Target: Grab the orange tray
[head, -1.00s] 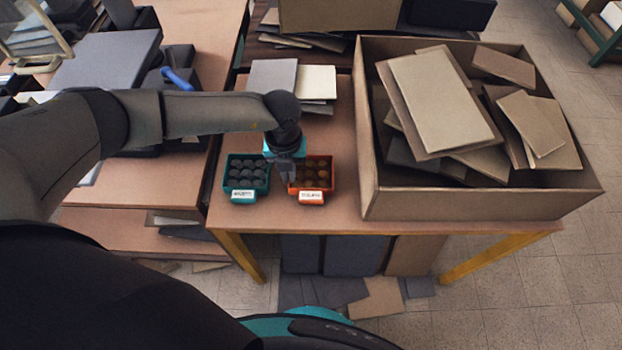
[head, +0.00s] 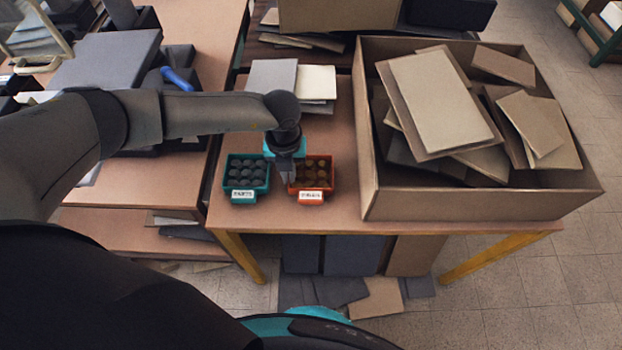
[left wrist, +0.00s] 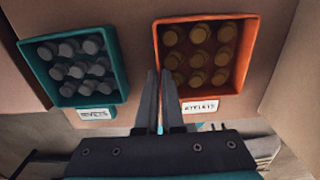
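The orange tray (head: 327,189) sits on the table, filled with several round-topped dark items and with a white label on its front. It also shows in the left wrist view (left wrist: 250,45). My left gripper (head: 285,180) reaches down from above at the tray's left wall. In the left wrist view, my gripper's fingers (left wrist: 159,72) are nearly together, with that wall between their tips. The exact contact is partly hidden by the fingers. My right gripper is in neither view.
A teal tray (head: 264,190) with grey items stands just left of the orange one. A large cardboard box (head: 450,206) full of flat boards stands close on the right. Flat sheets (head: 272,77) lie behind. The table's front edge (head: 400,228) is near.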

